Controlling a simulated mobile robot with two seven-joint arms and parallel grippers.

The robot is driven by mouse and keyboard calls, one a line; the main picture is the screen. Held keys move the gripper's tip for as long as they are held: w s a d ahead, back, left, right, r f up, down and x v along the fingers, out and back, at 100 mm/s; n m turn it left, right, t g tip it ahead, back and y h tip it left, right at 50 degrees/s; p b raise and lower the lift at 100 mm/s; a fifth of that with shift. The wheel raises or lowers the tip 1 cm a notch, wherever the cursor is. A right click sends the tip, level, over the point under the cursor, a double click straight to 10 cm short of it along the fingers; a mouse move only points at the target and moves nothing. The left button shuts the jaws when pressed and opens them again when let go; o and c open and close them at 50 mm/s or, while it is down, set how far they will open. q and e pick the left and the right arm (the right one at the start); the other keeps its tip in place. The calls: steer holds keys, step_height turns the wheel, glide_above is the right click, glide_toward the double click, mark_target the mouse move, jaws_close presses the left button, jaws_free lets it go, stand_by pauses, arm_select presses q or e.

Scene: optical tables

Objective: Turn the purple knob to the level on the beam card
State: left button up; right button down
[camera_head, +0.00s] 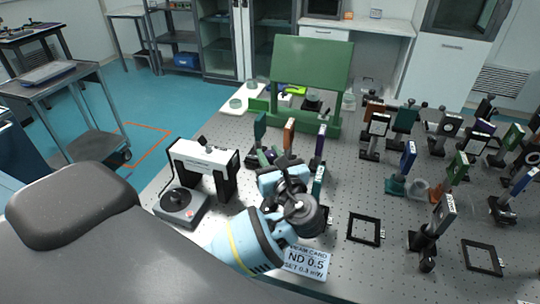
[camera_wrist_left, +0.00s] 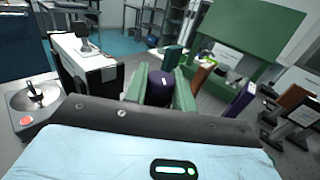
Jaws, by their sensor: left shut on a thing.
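The purple knob (camera_wrist_left: 161,86) shows in the left wrist view, upright between the two greenish fingers of my left gripper (camera_wrist_left: 161,92). The gripper is shut on the knob, with a finger on each side. In the head view the gripper and wrist hide the knob. The beam card (camera_head: 306,263) is a light blue label on the table just right of my left forearm. It reads "ND 0.5" and, below, "SET 0.3 mW"; the arm covers its left edge. My right gripper is not in view.
A white bridge-shaped device (camera_head: 205,158) and a grey box with a black dial (camera_head: 181,205) stand left of the gripper. A green board (camera_head: 312,65) stands behind. Several mounted optics crowd the right, around black square frames (camera_head: 365,229). Bare perforated table lies between.

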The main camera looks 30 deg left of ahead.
arm_select(q)
steer(key=o, duration=1)
steer(key=shift+r, duration=0.1)
steer(key=shift+c, duration=0.2)
steer(key=v, duration=0.7)
steer(key=shift+s+d, duration=0.25)
steer(key=shift+d, duration=0.05)
